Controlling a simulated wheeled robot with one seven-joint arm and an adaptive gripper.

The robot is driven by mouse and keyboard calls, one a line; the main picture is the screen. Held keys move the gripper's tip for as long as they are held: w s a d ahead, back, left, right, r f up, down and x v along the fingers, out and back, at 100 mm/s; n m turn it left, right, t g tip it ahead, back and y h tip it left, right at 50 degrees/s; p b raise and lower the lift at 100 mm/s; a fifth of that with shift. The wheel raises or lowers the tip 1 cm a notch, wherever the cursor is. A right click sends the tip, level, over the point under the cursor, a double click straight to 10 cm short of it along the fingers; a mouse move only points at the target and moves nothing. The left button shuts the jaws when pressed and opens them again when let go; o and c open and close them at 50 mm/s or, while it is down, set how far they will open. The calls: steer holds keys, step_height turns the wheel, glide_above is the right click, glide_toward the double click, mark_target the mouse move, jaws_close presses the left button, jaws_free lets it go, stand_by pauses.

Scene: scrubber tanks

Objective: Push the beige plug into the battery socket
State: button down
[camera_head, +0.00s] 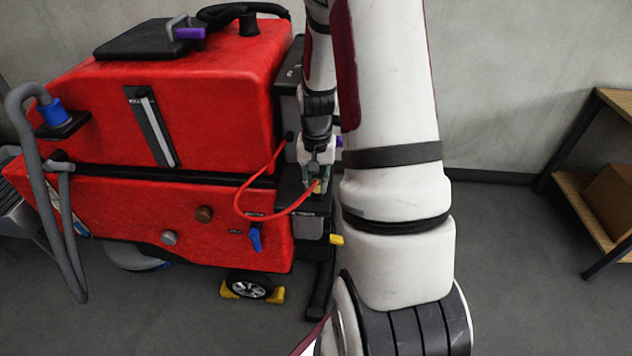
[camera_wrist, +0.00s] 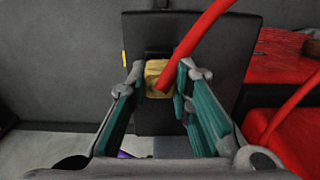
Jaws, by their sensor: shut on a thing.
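My gripper (camera_head: 317,187) is at the right end of the red scrubber machine (camera_head: 190,120), beside its dark end panel. In the wrist view, my gripper (camera_wrist: 160,90) has its teal-padded fingers on either side of the beige plug (camera_wrist: 157,72) and is shut on it. A red cable (camera_wrist: 203,38) runs from the plug; in the head view the cable (camera_head: 243,203) loops left to the machine. The plug lies against or just in front of a black block (camera_wrist: 200,40). The socket is not clearly visible, and I cannot tell whether the plug is in it.
A blue lever (camera_head: 256,238) and a yellow handle (camera_head: 336,239) stick out low on the machine. A grey hose (camera_head: 50,170) hangs at its left. A wooden shelf (camera_head: 600,190) with a box stands at the far right. The floor between is clear.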

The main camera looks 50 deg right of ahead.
steer(key=shift+f, duration=0.4)
steer(key=shift+f+b, duration=0.2)
steer(key=shift+b, duration=0.1)
steer(key=shift+s+a+f+b, duration=0.15)
steer(key=shift+s+f+b, duration=0.15)
steer(key=shift+f, duration=0.2)
steer(key=shift+w, duration=0.1)
stand_by(0.4)
steer(key=shift+r+t+p, duration=0.15)
steer(key=shift+t+p, duration=0.15)
steer(key=shift+p, duration=0.3)
steer(key=shift+w+a+m+t+y+p, duration=0.1)
steer(key=shift+w+m+t+y+p, duration=0.2)
steer(key=shift+t+p, duration=0.3)
steer(key=shift+w+a+m+t+y+p, duration=0.1)
steer(key=shift+w+m+t+y+p, duration=0.15)
steer(key=shift+t+p, duration=0.3)
steer(key=shift+s+t+p, duration=0.25)
steer(key=shift+t+p, duration=0.2)
steer(key=shift+p, duration=0.25)
